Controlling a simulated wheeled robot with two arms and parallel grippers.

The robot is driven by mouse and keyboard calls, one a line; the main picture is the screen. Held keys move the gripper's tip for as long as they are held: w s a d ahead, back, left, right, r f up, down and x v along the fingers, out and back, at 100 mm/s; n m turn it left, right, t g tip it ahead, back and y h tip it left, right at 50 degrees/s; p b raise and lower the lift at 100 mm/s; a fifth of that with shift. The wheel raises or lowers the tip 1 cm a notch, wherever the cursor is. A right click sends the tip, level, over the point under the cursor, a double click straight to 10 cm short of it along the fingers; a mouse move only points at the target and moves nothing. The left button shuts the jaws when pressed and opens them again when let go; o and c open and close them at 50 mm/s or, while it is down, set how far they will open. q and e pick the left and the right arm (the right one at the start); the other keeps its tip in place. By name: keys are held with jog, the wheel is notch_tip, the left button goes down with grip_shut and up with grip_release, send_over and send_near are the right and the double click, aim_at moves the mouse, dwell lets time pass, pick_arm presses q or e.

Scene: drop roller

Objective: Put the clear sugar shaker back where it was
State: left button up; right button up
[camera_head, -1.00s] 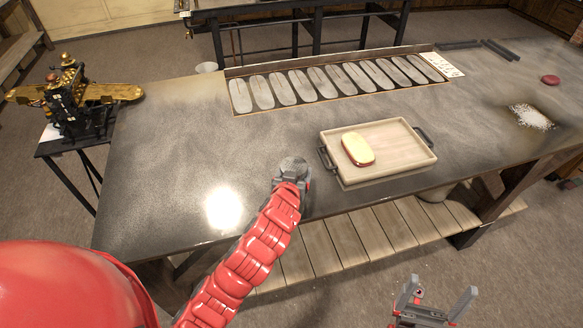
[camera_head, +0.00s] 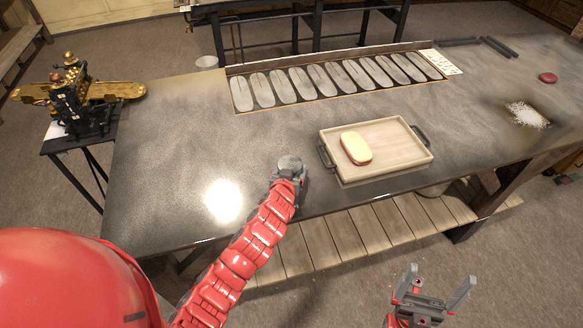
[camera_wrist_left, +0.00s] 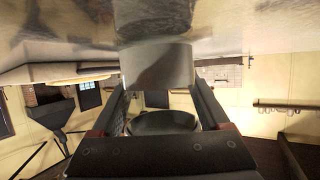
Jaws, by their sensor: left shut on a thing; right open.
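The sugar shaker shows in the head view as a small grey round top (camera_head: 289,162) near the table's front edge, left of the tray. My left gripper (camera_head: 289,174) is shut on it; the gripper hides most of its body. In the left wrist view, which is upside down, the shaker's grey, glossy body (camera_wrist_left: 157,68) stands between the two fingers, close to the shiny tabletop. I cannot tell whether it touches the table. My right gripper (camera_head: 437,282) is open and empty, in front of the table at lower right.
A wooden tray (camera_head: 402,160) with dark handles holds a cream-and-red block (camera_head: 356,149). Behind it lies a long rack of oval plates (camera_head: 331,80). A white granular patch (camera_head: 528,115) and a red disc (camera_head: 547,78) are at right. The table (camera_head: 165,150) is clear at left.

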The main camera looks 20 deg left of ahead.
pick_arm(q)
jog(key=shift+f, duration=0.2)
jog(key=o, duration=1.5)
jog(key=shift+r, duration=0.1)
jog(key=shift+c, duration=0.2)
